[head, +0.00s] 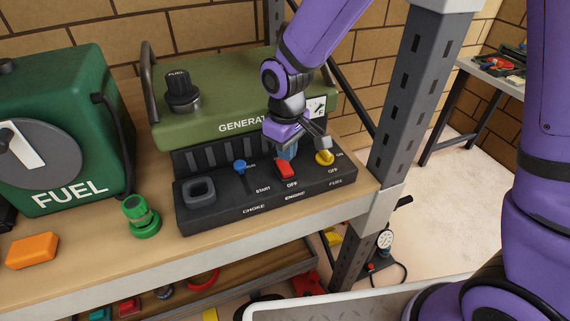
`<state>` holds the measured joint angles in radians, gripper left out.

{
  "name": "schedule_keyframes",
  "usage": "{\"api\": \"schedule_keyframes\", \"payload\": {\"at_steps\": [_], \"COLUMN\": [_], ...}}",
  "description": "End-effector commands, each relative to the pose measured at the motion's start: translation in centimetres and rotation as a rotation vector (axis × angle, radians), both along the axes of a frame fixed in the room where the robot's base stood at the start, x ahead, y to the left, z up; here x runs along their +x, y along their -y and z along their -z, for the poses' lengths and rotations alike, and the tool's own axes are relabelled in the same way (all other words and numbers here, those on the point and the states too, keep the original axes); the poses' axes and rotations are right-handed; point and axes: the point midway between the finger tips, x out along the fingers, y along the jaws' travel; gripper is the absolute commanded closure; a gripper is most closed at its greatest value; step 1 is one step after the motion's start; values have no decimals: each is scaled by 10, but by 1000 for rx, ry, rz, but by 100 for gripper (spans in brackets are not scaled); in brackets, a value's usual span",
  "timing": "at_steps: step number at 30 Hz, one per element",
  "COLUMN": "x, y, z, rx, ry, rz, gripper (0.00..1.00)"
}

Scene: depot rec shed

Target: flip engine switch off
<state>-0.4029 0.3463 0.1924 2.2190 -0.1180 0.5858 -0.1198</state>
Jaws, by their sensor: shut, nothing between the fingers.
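The engine switch (285,169) is a red rocker on the black front panel (230,196) of a green generator (210,97). It sits between the START and OFF labels, above the word ENGINE. Which way it is tilted I cannot tell for sure. My gripper (303,150) is shut and empty. It hangs just behind and above the switch, and I cannot tell whether it touches it. The gripper hides part of the generator's name and the panel behind the switch.
A blue choke knob (239,166) is left of the switch and a yellow fuel knob (324,157) close on its right. A grey shelf post (407,100) stands right. A green fuel can (55,115), a green fitting (141,217) and an orange block (33,250) are left.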

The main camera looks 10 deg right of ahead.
Motion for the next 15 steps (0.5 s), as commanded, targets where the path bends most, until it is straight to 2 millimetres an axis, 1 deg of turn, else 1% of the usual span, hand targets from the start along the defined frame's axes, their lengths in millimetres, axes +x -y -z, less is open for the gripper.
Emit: {"api": "schedule_keyframes", "payload": {"at_steps": [6, 15], "x": [0, 0], "y": [0, 0], "z": [-16, -34], "rx": [2, 1], "ry": [2, 1], "rz": [-1, -2], "gripper": [100, 100]}}
